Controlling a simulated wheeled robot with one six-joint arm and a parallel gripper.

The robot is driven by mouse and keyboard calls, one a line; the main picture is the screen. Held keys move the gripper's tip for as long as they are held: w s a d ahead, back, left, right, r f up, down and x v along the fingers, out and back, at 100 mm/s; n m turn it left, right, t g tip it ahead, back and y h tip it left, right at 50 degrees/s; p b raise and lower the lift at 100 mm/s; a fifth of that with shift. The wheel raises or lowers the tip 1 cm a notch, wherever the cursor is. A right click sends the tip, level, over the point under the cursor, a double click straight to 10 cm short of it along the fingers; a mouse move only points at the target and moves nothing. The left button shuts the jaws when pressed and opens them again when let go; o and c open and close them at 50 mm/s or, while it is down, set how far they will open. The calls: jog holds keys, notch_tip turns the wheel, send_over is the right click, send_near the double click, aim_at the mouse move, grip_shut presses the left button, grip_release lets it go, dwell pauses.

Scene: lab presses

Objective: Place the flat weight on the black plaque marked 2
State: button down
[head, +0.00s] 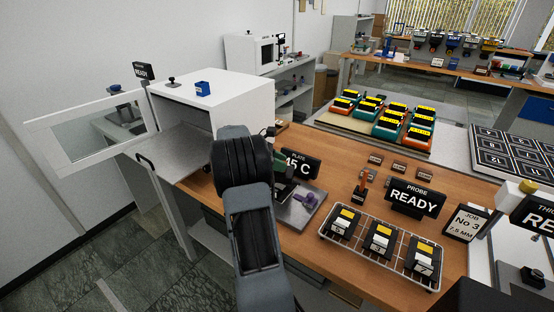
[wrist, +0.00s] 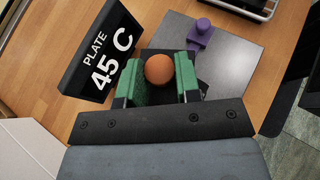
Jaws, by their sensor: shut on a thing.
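My gripper (wrist: 160,78) has green fingers and is shut on a round orange knob (wrist: 159,69). A dark flat piece shows behind the knob; whether it is the flat weight's body I cannot tell. In the head view my gripper (head: 284,190) is mostly hidden by my arm, over or beside the grey metal plate (head: 297,217). A purple piece with a knob (wrist: 201,34) lies on that plate, apart from my fingers; it also shows in the head view (head: 306,199).
The "PLATE 45 C" sign (head: 299,163) stands close beside my gripper. A wire rack (head: 329,231) with several yellow-topped blocks, a "READY" probe sign (head: 415,198) and a job card (head: 465,223) stand to the right. An open white cabinet (head: 245,95) is at the left.

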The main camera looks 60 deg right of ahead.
jog(key=shift+w+d+f, duration=0.15)
jog(key=shift+d+f, duration=0.55)
jog(key=shift+f, duration=1.55)
jog(key=shift+f, duration=0.2)
jog(key=c, duration=0.8)
grip_release()
jog(key=shift+f, duration=0.1)
